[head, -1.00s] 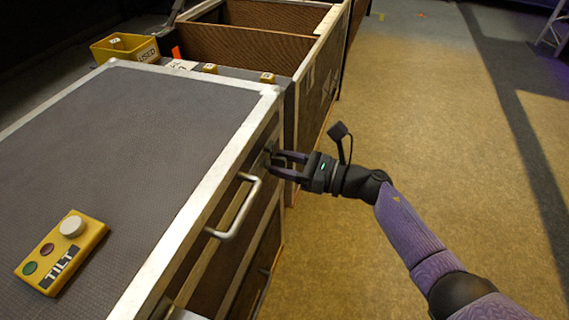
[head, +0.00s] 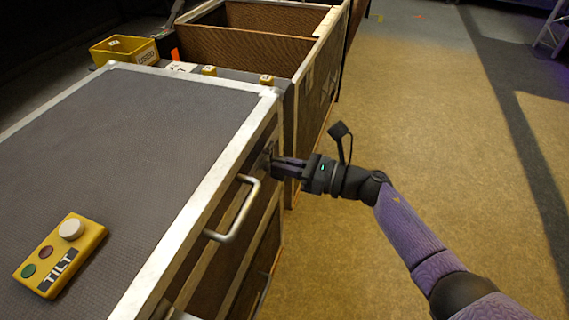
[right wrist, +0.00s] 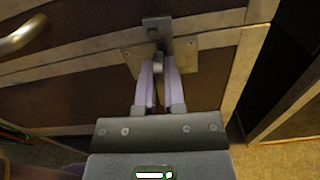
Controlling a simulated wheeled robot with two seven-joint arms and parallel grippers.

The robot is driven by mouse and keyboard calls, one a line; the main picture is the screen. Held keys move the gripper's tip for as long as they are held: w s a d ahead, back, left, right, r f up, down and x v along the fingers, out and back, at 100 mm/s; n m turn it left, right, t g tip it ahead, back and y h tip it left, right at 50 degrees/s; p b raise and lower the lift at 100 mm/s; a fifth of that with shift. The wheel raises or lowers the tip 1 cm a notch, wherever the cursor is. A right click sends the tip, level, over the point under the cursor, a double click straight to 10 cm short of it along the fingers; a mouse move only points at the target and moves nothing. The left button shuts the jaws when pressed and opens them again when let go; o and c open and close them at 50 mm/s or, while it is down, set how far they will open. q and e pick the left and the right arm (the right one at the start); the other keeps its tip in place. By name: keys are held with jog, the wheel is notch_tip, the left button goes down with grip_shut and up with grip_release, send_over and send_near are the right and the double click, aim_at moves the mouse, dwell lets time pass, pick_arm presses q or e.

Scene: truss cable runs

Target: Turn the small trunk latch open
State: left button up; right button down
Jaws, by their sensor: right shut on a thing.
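The small trunk latch (right wrist: 158,62) is a grey metal piece on a plate on the front face of the trunk (head: 130,115). In the head view the latch sits near the trunk's far right corner, mostly hidden by my gripper. My right gripper (head: 275,165) reaches it from the right. In the right wrist view its two purple fingers (right wrist: 159,68) are shut on the latch's knob. A metal strip stands upright just above the knob. My left gripper is not in view.
A metal handle (head: 236,212) sticks out of the trunk front beside the latch. A yellow TILT button box (head: 60,255) lies on the trunk top. A yellow bin (head: 123,50) and an open wooden crate (head: 250,48) stand behind. The floor at right is clear.

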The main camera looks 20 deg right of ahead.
jog(key=m, duration=0.3)
jog(key=shift+w+d+f, duration=0.1)
jog(key=shift+w+d, duration=0.05)
jog(key=shift+w, duration=0.05)
jog(key=m, duration=0.7)
jog(key=f+m, duration=0.1)
jog(key=m, duration=0.3)
jog(key=shift+w+d+m, duration=0.25)
jog(key=shift+w+m, duration=0.05)
jog(key=shift+w, duration=0.05)
jog(key=shift+f+m, duration=0.1)
jog(key=shift+m, duration=0.7)
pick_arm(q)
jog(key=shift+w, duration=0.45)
pick_arm(e)
jog(key=shift+m, duration=0.5)
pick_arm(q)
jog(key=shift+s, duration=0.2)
